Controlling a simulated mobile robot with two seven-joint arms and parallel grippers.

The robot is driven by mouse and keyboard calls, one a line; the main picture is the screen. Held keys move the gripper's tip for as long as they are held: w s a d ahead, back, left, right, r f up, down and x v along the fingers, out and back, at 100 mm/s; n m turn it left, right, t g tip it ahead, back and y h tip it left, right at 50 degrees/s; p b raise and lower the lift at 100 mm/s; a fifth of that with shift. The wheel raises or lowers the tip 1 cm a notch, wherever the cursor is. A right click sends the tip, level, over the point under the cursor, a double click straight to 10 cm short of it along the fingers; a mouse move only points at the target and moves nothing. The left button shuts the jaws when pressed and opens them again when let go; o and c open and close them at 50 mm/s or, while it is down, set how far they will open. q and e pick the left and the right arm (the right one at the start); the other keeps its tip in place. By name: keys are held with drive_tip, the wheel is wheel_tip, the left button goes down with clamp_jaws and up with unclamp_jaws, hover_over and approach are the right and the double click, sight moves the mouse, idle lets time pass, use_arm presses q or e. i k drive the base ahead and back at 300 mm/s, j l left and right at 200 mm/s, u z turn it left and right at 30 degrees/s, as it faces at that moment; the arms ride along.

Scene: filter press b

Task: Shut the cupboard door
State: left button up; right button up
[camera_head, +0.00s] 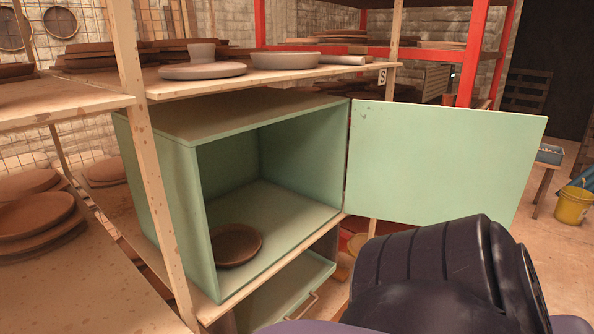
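The green cupboard (180,200) stands on a wooden shelf, with its front open. Its door (445,160) is hinged at the right edge of the opening and swung wide out to the right. A brown clay plate (236,245) lies on the cupboard floor near the front left. A dark part of my own arm fills the lower right, in front of the door's lower edge in the picture; I cannot tell whether it touches the door. Neither gripper's fingers show.
An upper shelf (200,86) over the cupboard holds pale plates and a bowl (285,60). A wooden post (150,170) stands at the front left. Stacked clay plates (40,222) lie at the left. A yellow bucket (572,205) stands on the floor at the right.

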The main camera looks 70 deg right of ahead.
sight(413, 165)
drive_tip(key=z, duration=3.95)
